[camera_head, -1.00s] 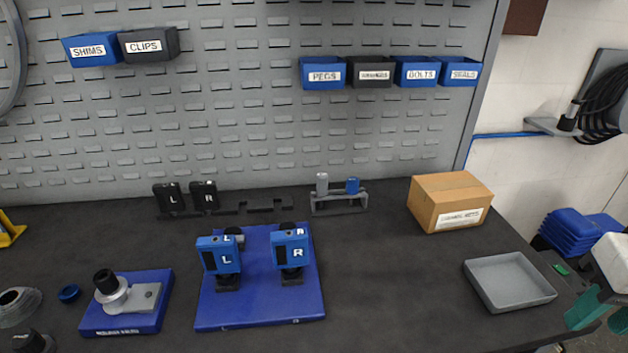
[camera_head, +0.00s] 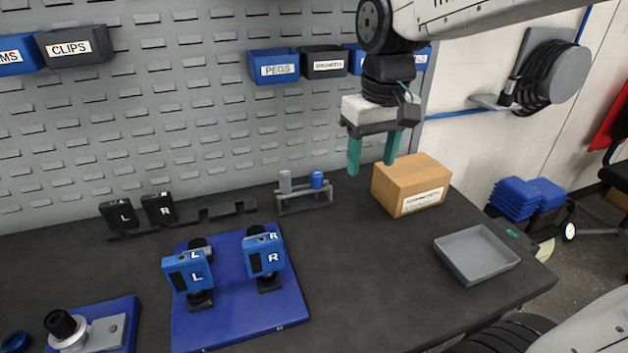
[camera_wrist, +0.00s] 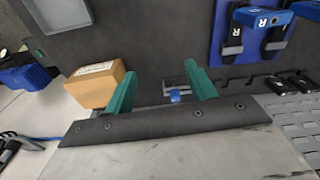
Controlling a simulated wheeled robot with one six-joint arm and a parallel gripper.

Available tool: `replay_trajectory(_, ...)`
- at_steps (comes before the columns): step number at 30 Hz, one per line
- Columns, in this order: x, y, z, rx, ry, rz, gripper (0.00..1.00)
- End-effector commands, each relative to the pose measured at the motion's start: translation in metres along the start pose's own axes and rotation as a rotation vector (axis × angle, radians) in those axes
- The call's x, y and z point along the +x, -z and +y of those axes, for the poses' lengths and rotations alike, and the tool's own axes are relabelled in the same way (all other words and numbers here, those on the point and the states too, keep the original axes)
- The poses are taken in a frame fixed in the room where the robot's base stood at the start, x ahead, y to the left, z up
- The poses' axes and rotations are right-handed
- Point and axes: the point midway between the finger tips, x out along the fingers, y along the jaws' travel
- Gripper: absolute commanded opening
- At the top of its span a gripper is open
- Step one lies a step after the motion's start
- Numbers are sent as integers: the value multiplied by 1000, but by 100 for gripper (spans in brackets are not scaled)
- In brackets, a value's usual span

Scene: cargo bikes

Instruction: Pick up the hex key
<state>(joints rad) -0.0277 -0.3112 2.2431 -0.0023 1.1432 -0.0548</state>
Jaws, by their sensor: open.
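I cannot make out a hex key for certain in either view. A small grey rack (camera_head: 304,201) at the back of the bench holds a grey-topped tool (camera_head: 285,182) and a blue-topped tool (camera_head: 316,179), both upright. What each one is cannot be told at this size. My gripper (camera_head: 372,168) is open and empty, its two green fingers pointing down, above the bench and to the right of the rack. In the wrist view the blue top (camera_wrist: 175,96) shows between the fingers, beyond them and apart.
A cardboard box (camera_head: 411,186) stands right of the rack, close to my fingers. A grey tray (camera_head: 476,254) lies at the bench's right end. A blue base plate (camera_head: 240,309) with blue L and R blocks is to the left. The bench between plate and tray is clear.

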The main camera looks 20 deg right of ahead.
Motion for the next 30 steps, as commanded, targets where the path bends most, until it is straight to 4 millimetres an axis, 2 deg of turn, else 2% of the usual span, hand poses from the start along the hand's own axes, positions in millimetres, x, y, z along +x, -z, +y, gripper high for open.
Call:
replay_trajectory(1,6,23,0,-10,1,-14,56)
replay_trajectory(3,15,54,0,-26,2,-22,56)
replay_trajectory(9,53,136,-1,-68,6,-46,56)
replay_trajectory(12,75,168,-2,-85,7,-54,56)
replay_trajectory(15,95,192,-3,-98,9,-62,56)
replay_trajectory(18,107,207,-4,-107,9,-64,56)
replay_trajectory(21,116,214,-4,-112,10,-67,56)
replay_trajectory(30,149,212,-4,-112,10,-69,56)
